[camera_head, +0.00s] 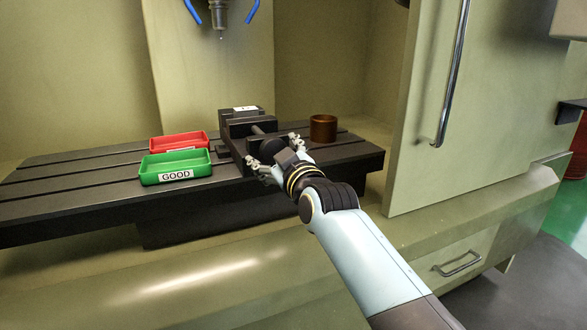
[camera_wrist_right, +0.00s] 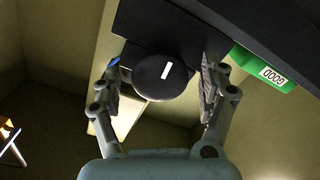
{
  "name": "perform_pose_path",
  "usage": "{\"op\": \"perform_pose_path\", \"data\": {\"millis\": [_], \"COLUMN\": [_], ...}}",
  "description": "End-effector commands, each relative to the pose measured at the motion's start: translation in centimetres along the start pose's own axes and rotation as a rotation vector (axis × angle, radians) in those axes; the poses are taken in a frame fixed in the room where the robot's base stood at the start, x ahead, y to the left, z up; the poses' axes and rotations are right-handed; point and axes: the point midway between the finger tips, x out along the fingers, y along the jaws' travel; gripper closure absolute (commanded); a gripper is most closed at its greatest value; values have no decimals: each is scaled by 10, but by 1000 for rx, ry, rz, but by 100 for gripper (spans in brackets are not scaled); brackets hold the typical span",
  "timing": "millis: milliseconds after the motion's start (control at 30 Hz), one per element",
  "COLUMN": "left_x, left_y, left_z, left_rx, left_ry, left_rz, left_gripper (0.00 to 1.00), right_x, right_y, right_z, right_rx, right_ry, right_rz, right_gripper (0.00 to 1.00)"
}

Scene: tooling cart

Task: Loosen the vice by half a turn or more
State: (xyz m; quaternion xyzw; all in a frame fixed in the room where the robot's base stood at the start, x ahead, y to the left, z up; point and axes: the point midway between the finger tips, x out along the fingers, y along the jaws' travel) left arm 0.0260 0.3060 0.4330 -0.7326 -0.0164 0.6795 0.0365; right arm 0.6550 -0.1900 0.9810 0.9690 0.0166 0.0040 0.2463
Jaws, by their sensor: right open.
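The dark vice (camera_head: 240,122) stands on the slotted table, with a small light part on its top. Its round dark knob (camera_head: 271,146) faces the front. In the right wrist view the knob (camera_wrist_right: 160,77) carries a white stripe, tilted slightly from upright. My right gripper (camera_head: 275,150) is open at the knob. In the right wrist view its fingers (camera_wrist_right: 160,80) stand on either side of the knob, with a visible gap on each side. My left gripper is not in view.
A red tray (camera_head: 179,138) and a green tray labelled GOOD (camera_head: 150,178) sit left of the vice on the slotted table (camera_head: 60,205). A brown cup (camera_head: 323,128) stands to the right. A spindle (camera_head: 220,15) with blue hoses hangs above.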

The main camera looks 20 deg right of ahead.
Motion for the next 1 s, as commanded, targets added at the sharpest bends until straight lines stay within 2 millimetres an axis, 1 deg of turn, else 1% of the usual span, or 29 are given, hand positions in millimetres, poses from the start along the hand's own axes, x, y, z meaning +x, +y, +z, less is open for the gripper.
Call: {"op": "perform_pose_path", "data": {"millis": [100,267,467,567,600,667,700,1000], "left_x": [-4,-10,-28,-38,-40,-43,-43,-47], "left_y": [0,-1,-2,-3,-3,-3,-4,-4], "left_z": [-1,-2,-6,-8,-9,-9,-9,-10], "left_rx": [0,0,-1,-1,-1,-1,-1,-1], "left_ry": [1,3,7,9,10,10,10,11], "left_rz": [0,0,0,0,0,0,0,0], "left_gripper": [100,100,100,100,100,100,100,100], "right_x": [0,0,0,0,0,0,0,0], "right_y": [0,0,1,1,1,1,0,0], "right_z": [-1,-2,-4,-5,-4,-3,-3,-2], "right_rx": [190,456,825,1064,1174,1347,1464,2334], "right_ry": [0,0,-2,-1,0,-1,-1,0], "right_rz": [0,0,0,0,0,0,0,1], "right_gripper": [22,22,22,22,22,22,22,22]}}
